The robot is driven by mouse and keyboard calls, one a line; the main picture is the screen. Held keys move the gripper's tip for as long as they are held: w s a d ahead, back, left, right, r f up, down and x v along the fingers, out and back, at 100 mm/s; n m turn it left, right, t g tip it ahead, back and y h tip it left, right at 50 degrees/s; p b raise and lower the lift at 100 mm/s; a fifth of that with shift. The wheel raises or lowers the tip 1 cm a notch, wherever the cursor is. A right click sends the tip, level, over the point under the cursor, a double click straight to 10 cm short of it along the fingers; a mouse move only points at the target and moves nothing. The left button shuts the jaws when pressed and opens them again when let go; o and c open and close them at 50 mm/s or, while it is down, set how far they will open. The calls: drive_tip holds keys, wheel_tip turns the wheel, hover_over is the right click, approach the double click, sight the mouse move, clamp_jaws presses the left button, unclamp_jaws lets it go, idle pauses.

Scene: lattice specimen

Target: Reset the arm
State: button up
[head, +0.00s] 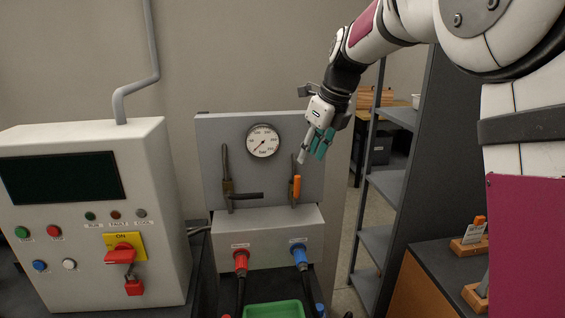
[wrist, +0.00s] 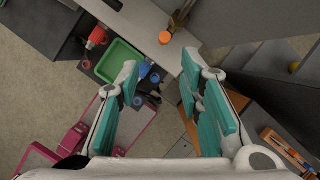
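My arm reaches in from the upper right in the head view. My gripper (head: 312,152) hangs in front of the right side of the grey gauge panel (head: 205,135), near the orange-handled lever (head: 297,187). In the wrist view my gripper (wrist: 158,90) has its two teal-padded fingers wide apart with nothing between them. The orange handle (wrist: 166,38) shows beyond the fingertips, apart from them.
A control cabinet (head: 35,215) with a red switch (head: 121,254) stands at left. Red (head: 241,262) and blue (head: 299,256) connectors sit below the panel, above a green tray (head: 273,310). A grey shelf rack (head: 384,184) stands right of my gripper.

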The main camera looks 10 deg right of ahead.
drive_tip(key=s+d+r+n+b, duration=0.1)
drive_tip(key=s+n, duration=0.6)
drive_tip(key=s, duration=0.2)
drive_tip(key=s+d+r+n, duration=0.1)
drive_tip(key=s+r+n, duration=0.1)
drive_tip(key=s+n, duration=0.55)
drive_tip(key=s+f+n+t+h, duration=0.1)
drive_tip(key=s+f+n, duration=0.2)
drive_tip(key=s+n, duration=0.4)
drive_tip(key=s+d+f+n+h, duration=0.1)
drive_tip(key=s+f+n, duration=0.3)
drive_tip(key=s+n, duration=0.3)
drive_tip(key=shift+s+t+b, duration=0.4)
drive_tip(key=shift+s+b, duration=0.05)
drive_tip(key=shift+s, duration=0.5)
